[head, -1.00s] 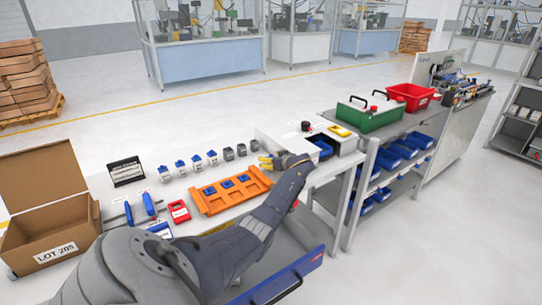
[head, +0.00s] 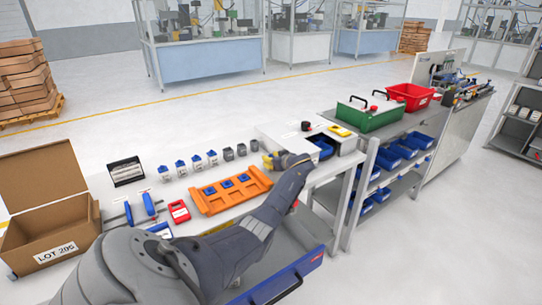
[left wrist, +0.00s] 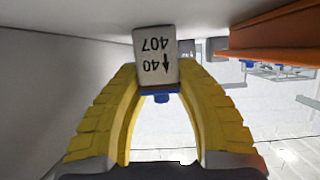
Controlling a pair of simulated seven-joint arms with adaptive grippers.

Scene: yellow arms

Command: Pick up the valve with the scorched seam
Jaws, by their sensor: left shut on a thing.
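My left gripper (head: 268,160) is at the right end of the valve row in the head view, beside the orange rack. In the left wrist view its yellow fingers (left wrist: 160,100) are shut on a valve (left wrist: 155,52). The valve has a pale body marked 407 and 40 with an arrow, upside down in that view, and a blue part next to the fingers. It cannot be made out in the head view. Several other valves (head: 196,162) with blue tops and some grey ones (head: 228,154) stand in the row. No scorched seam can be made out. My right gripper is not in view.
The orange rack (head: 210,206) holds blue-topped parts in front of the row. A white box unit (head: 280,133) with a blue bin stands behind the gripper.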

